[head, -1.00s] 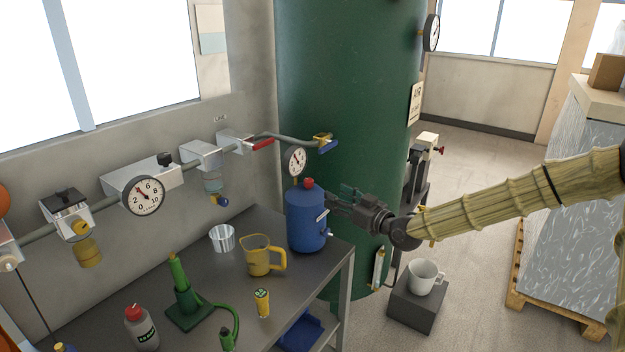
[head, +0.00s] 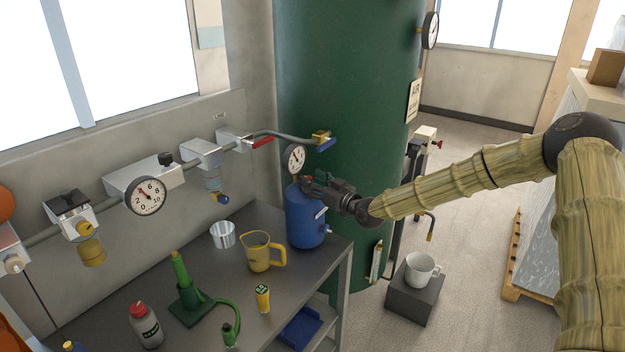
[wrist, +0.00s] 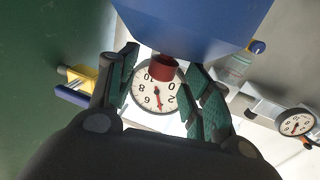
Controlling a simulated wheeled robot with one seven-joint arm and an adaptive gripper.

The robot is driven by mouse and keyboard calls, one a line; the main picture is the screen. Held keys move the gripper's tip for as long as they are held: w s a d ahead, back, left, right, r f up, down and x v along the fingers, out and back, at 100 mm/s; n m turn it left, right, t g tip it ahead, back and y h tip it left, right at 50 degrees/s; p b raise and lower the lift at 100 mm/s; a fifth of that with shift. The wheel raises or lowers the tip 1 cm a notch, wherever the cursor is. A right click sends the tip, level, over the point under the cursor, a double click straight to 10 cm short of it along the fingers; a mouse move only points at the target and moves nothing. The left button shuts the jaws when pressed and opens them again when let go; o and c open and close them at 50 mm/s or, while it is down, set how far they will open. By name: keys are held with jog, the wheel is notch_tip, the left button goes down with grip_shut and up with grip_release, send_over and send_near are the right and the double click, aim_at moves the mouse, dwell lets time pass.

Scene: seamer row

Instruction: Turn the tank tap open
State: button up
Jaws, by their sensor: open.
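A brass-yellow tap (head: 322,135) with a blue lever (head: 327,145) sits on the side of the green tank (head: 345,60), where the grey pipe meets it. The yellow tap (wrist: 84,74) and its blue lever (wrist: 71,95) also show at the left of the wrist view. My gripper (head: 312,183) is at the top of the blue container, below the tap in the head view. Its fingers (wrist: 160,66) are apart, with the container's red cap (wrist: 163,68) showing between them in the wrist view. I cannot tell whether they touch it.
The blue container (head: 305,220) stands at the bench (head: 225,290) corner, near a yellow jug (head: 259,252) and metal cup (head: 222,235). A gauge (head: 294,158) is close behind my gripper. A red-levered valve (head: 262,141) is on the wall pipe. A white mug (head: 419,268) stands right, below.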

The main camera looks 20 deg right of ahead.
jog(key=shift+w+a, duration=0.2)
jog(key=shift+w, duration=0.1)
jog(key=c, duration=1)
